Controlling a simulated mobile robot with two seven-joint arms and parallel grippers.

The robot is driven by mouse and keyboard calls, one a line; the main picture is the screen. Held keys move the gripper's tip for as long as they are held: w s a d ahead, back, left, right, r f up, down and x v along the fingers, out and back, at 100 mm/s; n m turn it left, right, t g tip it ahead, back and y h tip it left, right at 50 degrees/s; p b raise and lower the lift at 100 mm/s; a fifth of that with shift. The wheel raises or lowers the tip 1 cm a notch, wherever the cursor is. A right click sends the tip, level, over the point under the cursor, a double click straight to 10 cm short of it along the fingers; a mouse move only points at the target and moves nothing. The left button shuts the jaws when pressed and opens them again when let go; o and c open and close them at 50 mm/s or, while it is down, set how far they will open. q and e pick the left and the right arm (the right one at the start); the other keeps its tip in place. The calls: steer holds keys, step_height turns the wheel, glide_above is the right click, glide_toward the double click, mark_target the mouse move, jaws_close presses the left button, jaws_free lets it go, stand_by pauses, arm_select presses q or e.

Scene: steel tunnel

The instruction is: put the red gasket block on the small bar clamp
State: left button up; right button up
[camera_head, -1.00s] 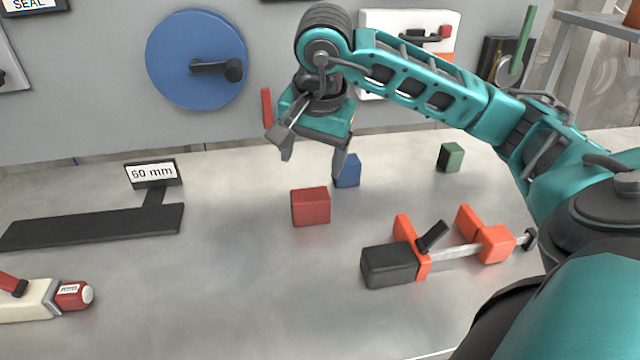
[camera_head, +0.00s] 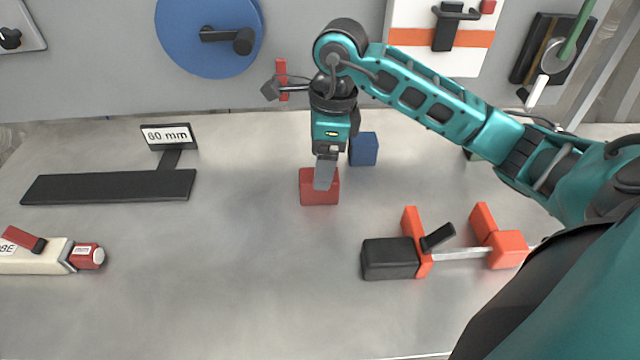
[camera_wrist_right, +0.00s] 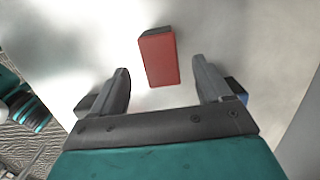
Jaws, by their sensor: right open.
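The red gasket block (camera_head: 310,192) stands on the steel table near the middle. In the wrist view the red block (camera_wrist_right: 160,57) lies ahead of the gap between the fingers. My right gripper (camera_head: 325,181) is open, points down and overlaps the block in the head view; one finger hides part of it. My left gripper is not in view.
A blue block (camera_head: 363,149) stands close behind the red block. A black plate (camera_head: 110,187) with a 60 mm sign (camera_head: 168,136) lies at left. A cream tool with a red cap (camera_head: 45,258) lies at front left. The front middle of the table is clear.

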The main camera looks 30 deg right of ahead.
mark_target(309, 196)
steer(key=f, duration=0.6)
steer(key=shift+w+a+f, duration=0.2)
steer(key=shift+a+f, duration=0.05)
steer(key=shift+f, duration=0.05)
steer(key=shift+r, duration=0.1)
steer(key=c, duration=1.2)
